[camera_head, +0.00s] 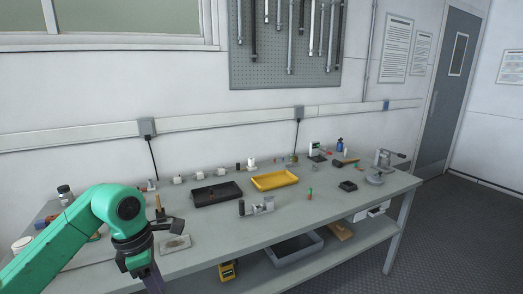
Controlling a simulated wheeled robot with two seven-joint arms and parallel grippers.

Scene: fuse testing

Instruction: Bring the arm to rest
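My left arm, green with dark joints, comes in from the lower left. It bends down in front of the workbench's left part. Its dark wrist section and a purple part below run down to the bottom edge of the picture. I cannot make out the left gripper's fingertips. My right arm and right gripper do not show. The grey workbench (225,234) runs along the wall. A black tray (216,194) and a yellow tray (274,180) lie on it, with a small metal fixture (262,206) in front of them.
A light rectangular plate (175,244) lies right beside my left wrist. A lever press (384,165) stands at the bench's right end. A grey bin (294,249) and a yellow meter (228,270) sit on the lower shelf. The floor (450,240) at the right is clear.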

